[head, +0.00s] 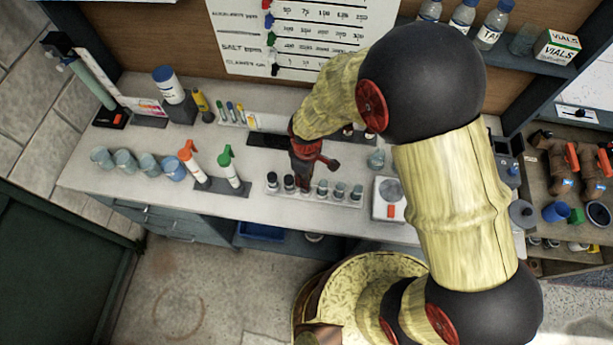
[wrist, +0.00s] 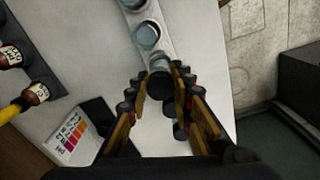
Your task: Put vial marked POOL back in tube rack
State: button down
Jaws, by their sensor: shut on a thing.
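The white tube rack (head: 315,201) stands near the counter's front edge in the head view, with several vials in a row, black-capped at left and pale-topped at right. In the wrist view the rack (wrist: 168,48) runs up from between my fingertips, with pale round vials above. My gripper (head: 304,176) is over the rack's middle, pointing down. In the wrist view my gripper (wrist: 160,80) is shut on a black-capped vial (wrist: 160,86) at the end of the visible row. No POOL marking is readable. I cannot tell how deep the vial sits in the rack.
Several cups (head: 125,161) line the counter's left. A colour chart (wrist: 71,132) shows in the wrist view.

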jog(key=shift+f+b, duration=0.9)
jog(key=shift+f, duration=0.5)
dwell(0.9)
jog(key=c, duration=1.6)
grip_release()
jog(key=shift+o, duration=0.6)
jog(key=shift+r, duration=0.1)
jog(key=shift+r+p, duration=2.35)
jog(key=shift+r, duration=1.15)
jog(key=shift+f, duration=0.1)
